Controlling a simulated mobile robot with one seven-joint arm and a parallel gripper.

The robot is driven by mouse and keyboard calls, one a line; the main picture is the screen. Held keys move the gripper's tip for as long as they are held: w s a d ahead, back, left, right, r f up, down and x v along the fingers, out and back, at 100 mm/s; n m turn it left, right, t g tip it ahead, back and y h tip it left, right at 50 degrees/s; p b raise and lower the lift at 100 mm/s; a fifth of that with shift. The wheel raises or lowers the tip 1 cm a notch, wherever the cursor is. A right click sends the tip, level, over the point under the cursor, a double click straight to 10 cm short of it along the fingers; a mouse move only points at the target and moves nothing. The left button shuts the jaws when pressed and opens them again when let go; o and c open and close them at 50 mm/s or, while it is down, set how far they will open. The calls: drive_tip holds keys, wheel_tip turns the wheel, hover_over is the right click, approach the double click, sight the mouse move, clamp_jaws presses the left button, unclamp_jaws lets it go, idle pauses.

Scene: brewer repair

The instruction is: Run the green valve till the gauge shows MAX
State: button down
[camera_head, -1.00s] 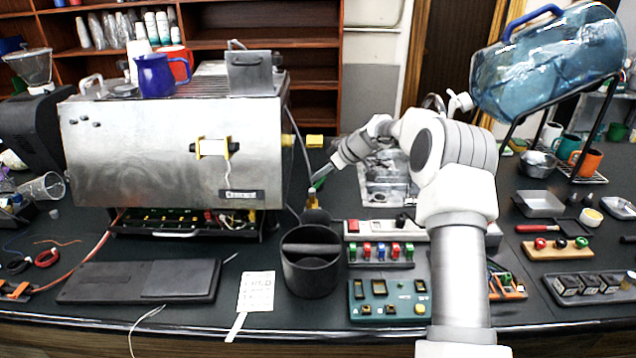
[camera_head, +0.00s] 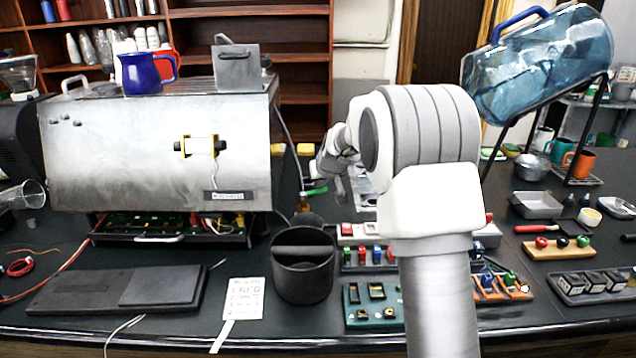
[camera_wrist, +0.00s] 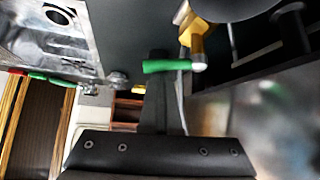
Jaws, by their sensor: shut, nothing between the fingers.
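The green valve's lever (camera_head: 316,191) sits on a brass fitting (camera_head: 304,203), right of the steel brewer (camera_head: 150,150). In the wrist view the lever (camera_wrist: 168,66) lies crosswise, its pale end against the brass fitting (camera_wrist: 195,35). My gripper (camera_wrist: 155,92) is shut and empty, with its dark fingers close to the lever. I cannot tell whether they touch it. In the head view my gripper (camera_head: 339,188) is small, just right of the lever and partly hidden by my arm. I cannot make out the gauge or a MAX mark.
A black bin (camera_head: 304,268) stands in front of the valve. A yellow handle (camera_head: 305,149) is behind it. Button blocks (camera_head: 372,305) lie right of the bin, partly behind my arm. A large blue bottle (camera_head: 540,65) leans on a rack at right.

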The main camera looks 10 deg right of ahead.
drive_tip(key=shift+s+b, duration=0.35)
drive_tip(key=shift+s, duration=0.05)
idle(0.6)
drive_tip(key=a+v, duration=0.1)
drive_tip(key=v, duration=1.7)
drive_tip(key=s+a+g+p, duration=0.2)
drive_tip(key=s+p, duration=0.4)
drive_tip(key=s, duration=2.6)
drive_tip(key=shift+s+a+m+g, duration=0.2)
drive_tip(key=shift+a+m+g, duration=0.1)
drive_tip(key=shift+a+g, duration=0.15)
drive_tip(key=shift+d, duration=0.2)
